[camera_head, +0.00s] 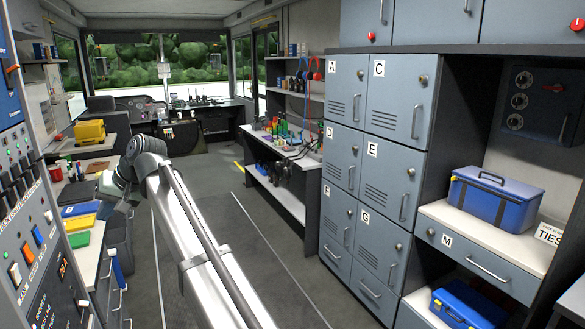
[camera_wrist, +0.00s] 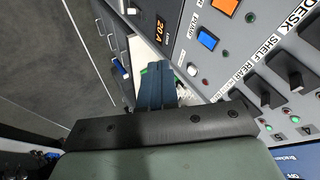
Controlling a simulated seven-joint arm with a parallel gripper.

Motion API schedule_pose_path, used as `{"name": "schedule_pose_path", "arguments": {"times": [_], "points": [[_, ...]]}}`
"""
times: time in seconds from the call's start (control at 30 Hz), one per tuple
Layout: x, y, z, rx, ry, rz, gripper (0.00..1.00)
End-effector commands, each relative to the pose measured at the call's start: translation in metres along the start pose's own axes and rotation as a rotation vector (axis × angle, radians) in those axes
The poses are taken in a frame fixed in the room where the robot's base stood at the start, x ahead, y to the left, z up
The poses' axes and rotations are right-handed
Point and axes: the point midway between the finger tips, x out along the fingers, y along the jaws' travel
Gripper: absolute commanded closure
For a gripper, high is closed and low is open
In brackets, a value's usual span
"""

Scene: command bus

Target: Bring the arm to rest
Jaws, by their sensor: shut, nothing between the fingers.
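My arm (camera_head: 200,240) reaches up the aisle from the bottom of the head view and bends back at its elbow to the left, over the left-hand counter. My gripper (camera_wrist: 157,68) shows in the wrist view with its two bluish fingers together and nothing held. It points toward the narrow strip of counter beside the switch panel (camera_wrist: 235,45). The fingers hide part of that counter and something green on it. In the head view the fingers cannot be made out.
The control panel (camera_head: 32,200) stands close on the left. A yellow case (camera_head: 90,132), coloured trays (camera_head: 80,221) and small items lie on the left counter. Lettered lockers (camera_head: 345,150) and a blue toolbox (camera_head: 497,197) are on the right. The aisle floor (camera_head: 215,185) is clear.

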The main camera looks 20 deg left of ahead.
Motion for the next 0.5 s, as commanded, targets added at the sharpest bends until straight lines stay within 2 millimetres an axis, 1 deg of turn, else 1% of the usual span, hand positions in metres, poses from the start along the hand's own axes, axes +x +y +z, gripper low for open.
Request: {"name": "schedule_pose_path", "arguments": {"times": [0.03, 0.17, 0.27, 0.3, 0.37, 0.4, 0.47, 0.5], "points": [[0.010, 0.015, 0.017, -0.009, 0.004, 0.027, 1.00], [0.037, 0.055, 0.047, -0.027, 0.003, 0.102, 1.00], [0.056, 0.095, 0.074, -0.028, -0.005, 0.160, 1.00], [0.064, 0.114, 0.085, -0.026, -0.010, 0.186, 1.00], [0.074, 0.142, 0.104, -0.021, -0.020, 0.223, 1.00], [0.080, 0.160, 0.116, -0.016, -0.026, 0.245, 1.00], [0.088, 0.189, 0.134, -0.007, -0.039, 0.279, 1.00], [0.093, 0.207, 0.147, -0.001, -0.048, 0.302, 1.00]]}}
